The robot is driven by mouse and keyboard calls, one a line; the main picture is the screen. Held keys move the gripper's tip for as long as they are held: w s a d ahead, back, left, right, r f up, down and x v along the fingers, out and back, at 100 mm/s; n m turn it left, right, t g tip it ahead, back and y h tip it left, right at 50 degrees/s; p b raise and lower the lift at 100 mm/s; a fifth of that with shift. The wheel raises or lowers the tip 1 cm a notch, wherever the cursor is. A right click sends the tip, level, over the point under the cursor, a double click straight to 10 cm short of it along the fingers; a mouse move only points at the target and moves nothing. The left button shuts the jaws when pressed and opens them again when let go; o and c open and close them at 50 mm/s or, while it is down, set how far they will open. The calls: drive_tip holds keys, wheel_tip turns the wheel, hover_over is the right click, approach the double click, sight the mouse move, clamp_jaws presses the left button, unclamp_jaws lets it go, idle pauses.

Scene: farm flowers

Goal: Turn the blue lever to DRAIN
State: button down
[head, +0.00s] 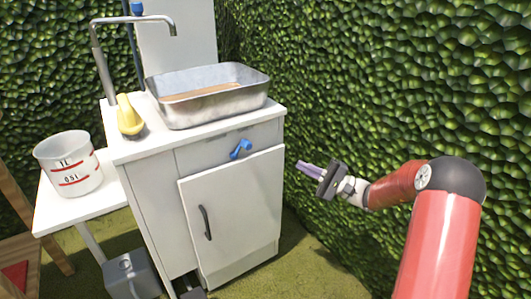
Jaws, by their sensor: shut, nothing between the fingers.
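The blue lever (240,149) is mounted on the front panel of the white cabinet (230,209), below the metal basin. It slants, with its lower left end lower than its upper right end. The DRAIN marking is too small to read. My gripper (299,165) is to the right of the lever, apart from it, with its fingers pointing left toward the cabinet. It is shut and empty.
A metal basin (212,112) with brown content sits on the cabinet top beside a yellow object (129,115) and a tall faucet (104,70). A marked white bucket (70,163) stands on a side table at left. Green hedges (400,70) close in behind and at right.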

drive_tip(key=p, duration=0.1)
approach(248, 143)
drive_tip(key=w+a+f, duration=0.2)
drive_tip(key=w, duration=0.3)
drive_tip(key=a+r, duration=0.1)
drive_tip(key=s+a+r, duration=0.1)
drive_tip(key=a, duration=0.1)
drive_tip(key=shift+s+p, duration=0.25)
drive_tip(key=shift+p, duration=0.1)
drive_tip(key=shift+s+a+r+n+g+h+b, duration=0.15)
drive_tip(key=shift+r+n+g+h+b, duration=0.3)
drive_tip(key=shift+n+b, duration=0.3)
drive_tip(key=n+h+b, duration=0.1)
drive_tip(key=a+r+n+g+h+b, duration=0.1)
drive_tip(key=n+b, duration=0.1)
drive_tip(key=s+r+n+h+b, duration=0.1)
drive_tip(key=shift+a+r, duration=0.1)
drive_tip(key=shift+a, duration=0.2)
drive_tip(key=a+n+h+b, duration=0.1)
drive_tip(key=s+a+r+n+h+b, duration=0.1)
drive_tip(key=n+h+b, duration=0.1)
drive_tip(key=shift+s+r, duration=0.1)
drive_tip(key=shift+s, duration=0.15)
drive_tip(key=shift+s+a+r+n+h+b, duration=0.1)
drive_tip(key=shift+s+a+n+h+b, duration=0.15)
drive_tip(key=shift+a+n+h+b, duration=0.25)
drive_tip(key=shift+s+a+r+n+h+b, duration=0.1)
drive_tip(key=shift+s+a+n+h+b, duration=0.2)
drive_tip(key=shift+h, duration=0.35)
